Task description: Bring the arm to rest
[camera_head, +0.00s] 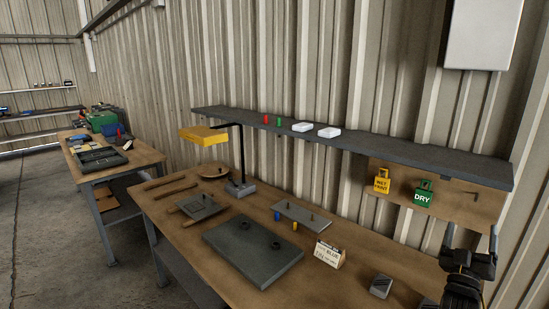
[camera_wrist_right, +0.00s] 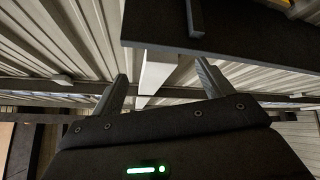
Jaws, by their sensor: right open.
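My right gripper (camera_head: 471,236) stands at the right edge of the head view, over the right end of the workbench (camera_head: 185,237), with its fingers pointing up. Its two fingers are apart with nothing between them. In the right wrist view the gripper (camera_wrist_right: 162,72) also shows open and empty, with the dark shelf and corrugated wall beyond it. My left gripper is not in the head view.
A grey shelf (camera_head: 400,150) runs along the wall above the bench, left of my right gripper. A green DRY tag (camera_head: 423,193) and yellow WET PAINT tag (camera_head: 382,183) hang below it. A dark plate (camera_head: 245,265), sign (camera_head: 329,254) and yellow-headed lamp (camera_head: 203,135) occupy the bench.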

